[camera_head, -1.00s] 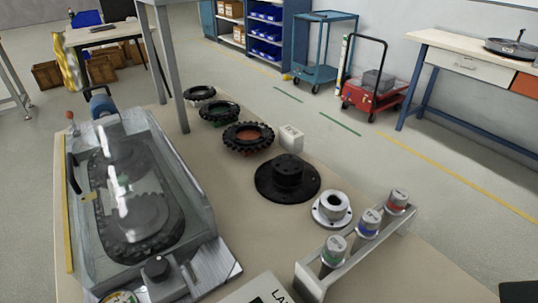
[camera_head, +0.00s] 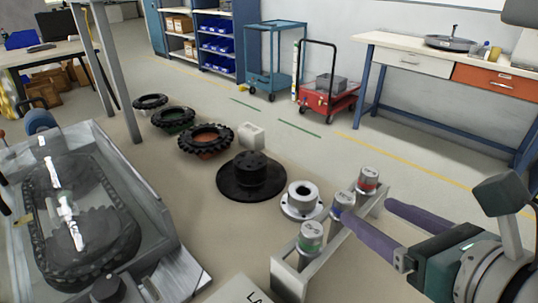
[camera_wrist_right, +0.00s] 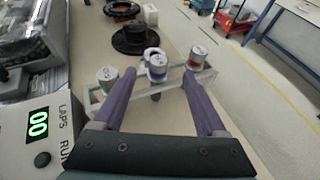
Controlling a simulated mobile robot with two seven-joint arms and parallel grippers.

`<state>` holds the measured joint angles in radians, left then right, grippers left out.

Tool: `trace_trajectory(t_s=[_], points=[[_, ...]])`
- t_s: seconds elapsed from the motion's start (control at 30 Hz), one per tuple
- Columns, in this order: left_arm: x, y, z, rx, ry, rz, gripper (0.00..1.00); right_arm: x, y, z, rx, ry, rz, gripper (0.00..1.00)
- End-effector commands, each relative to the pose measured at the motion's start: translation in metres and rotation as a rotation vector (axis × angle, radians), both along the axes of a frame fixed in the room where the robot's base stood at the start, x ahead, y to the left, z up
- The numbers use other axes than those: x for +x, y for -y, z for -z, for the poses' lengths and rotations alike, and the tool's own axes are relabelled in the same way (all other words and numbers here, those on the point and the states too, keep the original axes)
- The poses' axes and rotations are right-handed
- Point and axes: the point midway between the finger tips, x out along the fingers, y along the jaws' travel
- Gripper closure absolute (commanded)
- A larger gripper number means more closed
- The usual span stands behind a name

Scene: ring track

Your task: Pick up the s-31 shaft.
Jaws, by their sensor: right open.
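Three silver-capped shafts stand upright in a pale rack (camera_head: 289,281): one with a green band (camera_head: 310,239), one with a blue band (camera_head: 343,203) and one with a red band (camera_head: 367,180). Their labels are too small to read, so I cannot tell which is s-31. My right gripper (camera_head: 369,213) is open and empty, coming in from the right beside the rack. In the right wrist view the blue-banded shaft (camera_wrist_right: 157,68) shows between the finger tips, the red-banded one (camera_wrist_right: 196,58) near the right finger and the green-banded one (camera_wrist_right: 106,76) left of the left finger. My left gripper is not in view.
A silver flanged hub (camera_head: 302,201) and a black flanged hub (camera_head: 251,182) lie behind the rack. Several tyres (camera_head: 206,140) line the table further back. A grey machine with a clear cover (camera_head: 75,215) fills the left. A lap counter box (camera_wrist_right: 38,130) stands left of the gripper.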

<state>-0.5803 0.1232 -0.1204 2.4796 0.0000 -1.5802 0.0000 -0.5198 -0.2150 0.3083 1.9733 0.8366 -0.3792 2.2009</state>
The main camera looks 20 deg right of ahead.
Motion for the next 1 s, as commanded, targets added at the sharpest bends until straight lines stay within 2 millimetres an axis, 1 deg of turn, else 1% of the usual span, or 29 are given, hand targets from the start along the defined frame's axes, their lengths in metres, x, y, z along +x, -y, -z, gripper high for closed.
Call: trace_trajectory(t_s=[0.03, 0.1, 0.27, 0.47, 0.6, 0.87, 1.0], points=[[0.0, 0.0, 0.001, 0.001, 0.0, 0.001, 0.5, 0.008, 0.0, 0.003, -0.001, 0.003, -0.001, 0.26], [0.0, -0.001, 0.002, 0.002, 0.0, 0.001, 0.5, 0.016, 0.0, 0.007, -0.002, 0.002, -0.003, 0.26], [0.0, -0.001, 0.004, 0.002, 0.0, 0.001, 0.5, 0.027, 0.001, 0.012, -0.003, 0.0, -0.005, 0.26], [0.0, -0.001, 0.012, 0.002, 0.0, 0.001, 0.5, 0.054, 0.001, 0.028, -0.007, 0.001, -0.007, 0.26], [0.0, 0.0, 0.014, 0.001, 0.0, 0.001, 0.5, 0.068, 0.002, 0.033, -0.006, 0.0, -0.007, 0.26], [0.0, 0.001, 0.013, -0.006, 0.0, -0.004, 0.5, 0.071, 0.002, 0.034, -0.006, -0.001, -0.006, 0.26], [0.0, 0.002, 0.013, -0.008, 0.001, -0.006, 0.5, 0.071, 0.003, 0.033, -0.006, -0.001, -0.006, 0.41]])
